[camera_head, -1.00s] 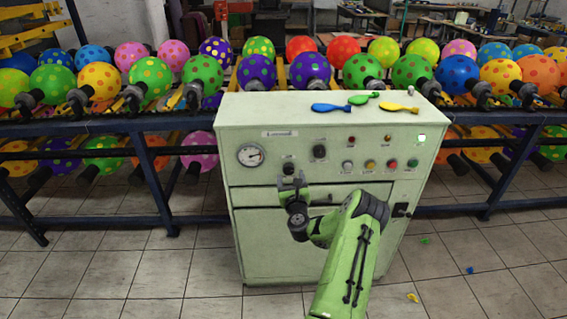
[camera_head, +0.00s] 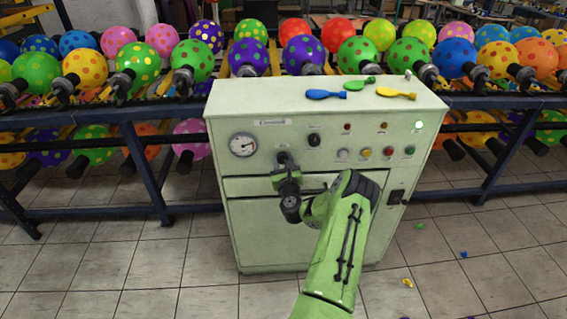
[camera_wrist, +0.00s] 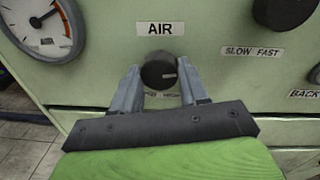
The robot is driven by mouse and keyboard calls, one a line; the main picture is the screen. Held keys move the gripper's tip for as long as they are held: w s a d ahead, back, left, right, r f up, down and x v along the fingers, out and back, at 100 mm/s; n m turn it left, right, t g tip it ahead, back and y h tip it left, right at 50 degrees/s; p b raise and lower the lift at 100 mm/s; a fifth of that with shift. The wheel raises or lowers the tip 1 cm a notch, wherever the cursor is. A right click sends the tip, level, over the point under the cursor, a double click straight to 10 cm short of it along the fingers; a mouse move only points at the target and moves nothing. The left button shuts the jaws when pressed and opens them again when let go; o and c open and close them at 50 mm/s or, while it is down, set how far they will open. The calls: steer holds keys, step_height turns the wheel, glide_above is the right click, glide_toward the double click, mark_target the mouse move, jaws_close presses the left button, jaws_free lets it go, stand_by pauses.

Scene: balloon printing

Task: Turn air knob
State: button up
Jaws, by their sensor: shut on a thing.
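The black air knob (camera_wrist: 158,72) sits under the "AIR" label on the pale green cabinet panel, below and right of the round gauge (camera_wrist: 42,25). My gripper (camera_wrist: 160,82) has one grey finger on each side of the knob and is shut on it. A light mark on the knob's face points to the right. In the head view the knob (camera_head: 283,158) shows just above my gripper (camera_head: 285,172), and the gauge (camera_head: 243,145) is up and left of it.
The cabinet (camera_head: 270,235) carries other knobs, lamps and buttons to the right, including a speed knob (camera_wrist: 282,10). Blue, green and yellow deflated balloons lie on its top. A rack of dotted balloons stands behind.

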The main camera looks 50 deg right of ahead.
steer(key=shift+n, duration=0.3)
steer(key=n, duration=0.4)
steer(key=shift+a+n, duration=0.1)
steer(key=shift+n, duration=0.3)
steer(key=n, duration=0.5)
steer(key=shift+w+g, duration=0.1)
steer(key=shift+g, duration=0.3)
steer(key=n, duration=0.5)
steer(key=shift+a, duration=0.1)
steer(key=n+g+b, duration=0.1)
steer(key=n, duration=0.4)
steer(key=shift+f+n, duration=0.15)
steer(key=shift+n, duration=0.15)
steer(key=o, duration=0.8)
steer(key=shift+c, duration=0.2)
steer(key=o, duration=0.3)
steer(key=shift+h, duration=0.3)
